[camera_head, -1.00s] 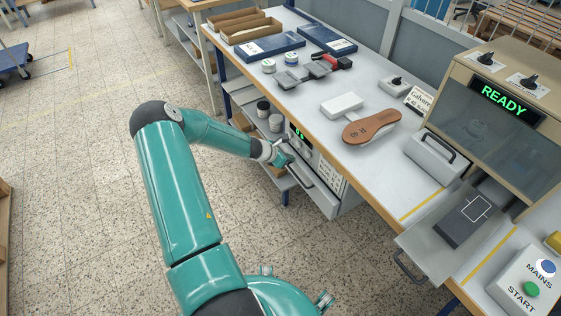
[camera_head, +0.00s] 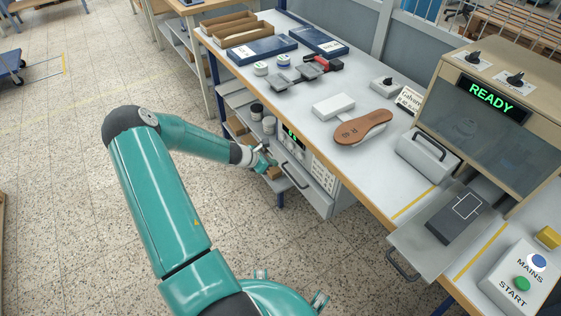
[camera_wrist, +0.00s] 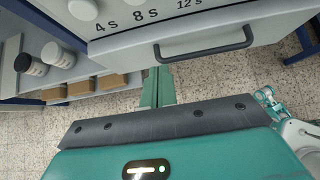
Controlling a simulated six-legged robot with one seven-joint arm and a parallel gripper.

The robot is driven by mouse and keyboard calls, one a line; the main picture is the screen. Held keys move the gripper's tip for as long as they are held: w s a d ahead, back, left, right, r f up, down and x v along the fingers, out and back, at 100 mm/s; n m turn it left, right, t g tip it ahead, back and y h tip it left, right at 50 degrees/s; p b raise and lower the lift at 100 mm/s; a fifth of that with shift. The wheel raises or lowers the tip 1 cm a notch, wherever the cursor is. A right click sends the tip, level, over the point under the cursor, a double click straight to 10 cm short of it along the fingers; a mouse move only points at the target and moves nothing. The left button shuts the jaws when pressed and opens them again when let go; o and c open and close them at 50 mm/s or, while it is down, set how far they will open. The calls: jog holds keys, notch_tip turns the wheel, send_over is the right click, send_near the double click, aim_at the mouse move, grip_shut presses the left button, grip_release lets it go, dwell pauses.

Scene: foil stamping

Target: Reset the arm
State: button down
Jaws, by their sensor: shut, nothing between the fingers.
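My gripper (camera_head: 270,164) is at the end of my teal arm, left of the workbench and in front of the grey cabinet (camera_head: 318,178) under it. The gripper is shut and empty. In the wrist view its teal fingers (camera_wrist: 157,88) show together below the cabinet's dark handle (camera_wrist: 205,46). The fingers look apart from the handle, with floor and cabinet front around them. The cabinet front carries the marks 4S, 8S and 12S in the wrist view.
The workbench (camera_head: 390,165) holds a brown sole (camera_head: 362,128), a white block (camera_head: 333,106) and blue boxes (camera_head: 262,51). A machine (camera_head: 490,110) reads READY, with its tray (camera_head: 410,243) out. Shelves with jars (camera_head: 268,125) stand beside the cabinet. Open floor (camera_head: 60,180) lies left.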

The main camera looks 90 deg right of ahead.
jog(key=v, duration=0.8)
jog(key=shift+w, duration=0.15)
jog(key=shift+d, duration=0.1)
jog(key=w+a+r+m+t, duration=0.1)
jog(key=w+a+r, duration=0.25)
jog(key=w, duration=0.35)
jog(key=w+a+r+m+t, duration=0.1)
jog(key=w+a+r+t, duration=0.1)
jog(key=w+r, duration=0.3)
jog(key=w+a+r+m+t, duration=0.1)
jog(key=w+a+r+m, duration=0.15)
jog(key=w, duration=0.55)
jog(key=w+a+r+t, duration=0.3)
jog(key=w+a+r, duration=0.6)
jog(key=w+a, duration=0.3)
jog(key=w+a+r+m+t+y, duration=0.15)
jog(key=a+r, duration=0.35)
jog(key=a, duration=0.5)
jog(key=w+a+r+t+y, duration=0.1)
jog(key=w+a+r+t, duration=0.3)
jog(key=a, duration=0.6)
jog(key=s+a+r+y, duration=0.1)
jog(key=s+a+r, duration=0.2)
jog(key=a, duration=0.6)
jog(key=s+a+r+t+y, duration=0.1)
jog(key=s+a+r, duration=0.2)
jog(key=s+a, duration=0.2)
jog(key=a, duration=0.3)
jog(key=shift+a, duration=0.35)
